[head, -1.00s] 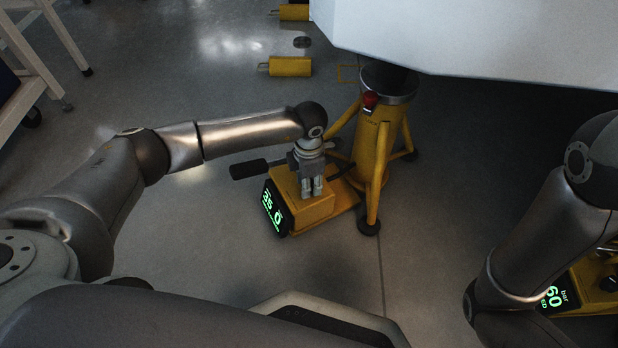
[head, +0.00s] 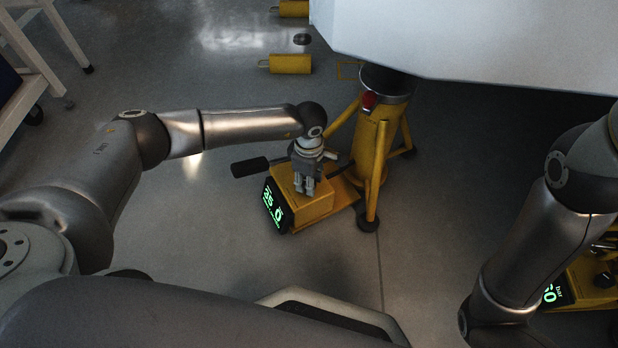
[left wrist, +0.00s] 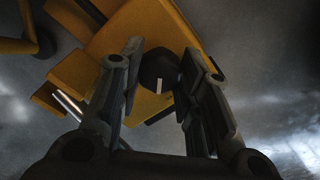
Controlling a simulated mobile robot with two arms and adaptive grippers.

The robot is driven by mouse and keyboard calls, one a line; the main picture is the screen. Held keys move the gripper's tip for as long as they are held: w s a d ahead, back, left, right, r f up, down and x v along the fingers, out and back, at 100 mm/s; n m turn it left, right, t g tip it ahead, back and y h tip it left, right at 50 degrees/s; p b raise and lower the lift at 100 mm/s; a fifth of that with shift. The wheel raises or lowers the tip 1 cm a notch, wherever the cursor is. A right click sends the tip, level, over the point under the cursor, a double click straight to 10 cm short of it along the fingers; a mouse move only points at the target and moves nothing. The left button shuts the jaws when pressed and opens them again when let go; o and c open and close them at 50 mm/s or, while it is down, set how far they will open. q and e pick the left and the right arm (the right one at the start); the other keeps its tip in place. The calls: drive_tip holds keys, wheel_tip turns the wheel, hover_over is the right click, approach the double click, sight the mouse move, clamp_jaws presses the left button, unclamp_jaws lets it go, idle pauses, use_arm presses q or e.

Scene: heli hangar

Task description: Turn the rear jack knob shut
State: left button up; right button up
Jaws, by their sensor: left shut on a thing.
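A yellow pump unit (head: 312,207) with a green-lit display (head: 274,205) sits on the floor beside the yellow jack stand (head: 374,150). My left gripper (head: 305,190) points down onto the top of this unit. In the left wrist view a dark knob (left wrist: 157,71) with a white mark is between the fingers of my left gripper (left wrist: 156,92), which is shut on it. The head view hides this knob behind the fingers. The display digits are partly readable. My right arm is in the head view at the right, but its gripper does not show.
A dark-gripped handle (head: 250,167) sticks out left of the unit. A large white body (head: 480,40) hangs over the jack. A second yellow unit (head: 590,290) with a dark knob (head: 605,280) is partly hidden by my right arm. Yellow chocks (head: 290,64) lie behind.

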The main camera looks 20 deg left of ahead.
idle(0.5)
use_arm(q)
drive_tip(key=o, duration=1.1)
drive_tip(key=shift+c, duration=0.2)
wheel_tip(320, 180, up, 12)
